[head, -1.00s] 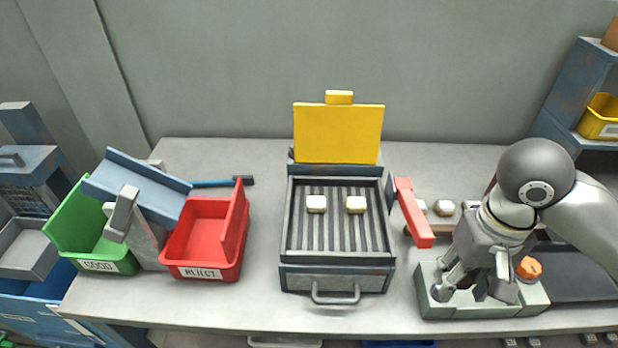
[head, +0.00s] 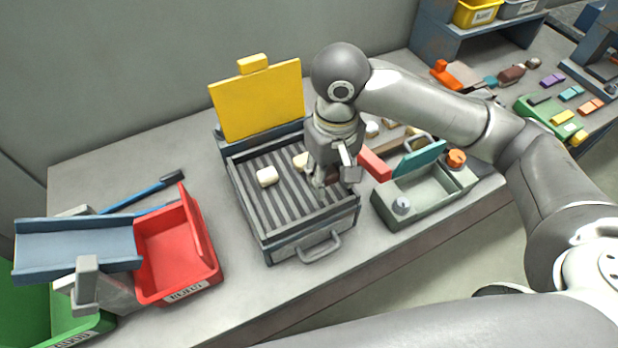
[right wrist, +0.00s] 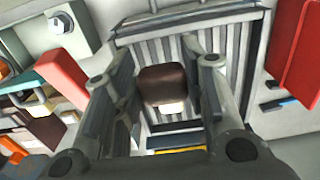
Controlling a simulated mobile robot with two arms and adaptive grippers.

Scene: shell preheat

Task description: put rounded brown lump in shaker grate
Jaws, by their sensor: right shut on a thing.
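The shaker grate is a grey box with a slatted bed (head: 283,205) and a raised yellow lid (head: 258,98). Two cream lumps lie on its slats, one at the left (head: 267,176) and one (head: 300,162) partly beside my right gripper. My right gripper (head: 334,186) is over the right front part of the grate. It is shut on the rounded brown lump (right wrist: 163,85), which shows between the fingers in the right wrist view, with slats (right wrist: 225,58) behind it. In the head view the lump is mostly hidden by the gripper. My left gripper is not in view.
A red reject bin (head: 160,285) and a blue chute (head: 80,245) stand to the left. A green-grey box with a knob (head: 425,205) and a red bar (head: 374,164) are close on the right. The grate's front handle (head: 322,250) sticks out.

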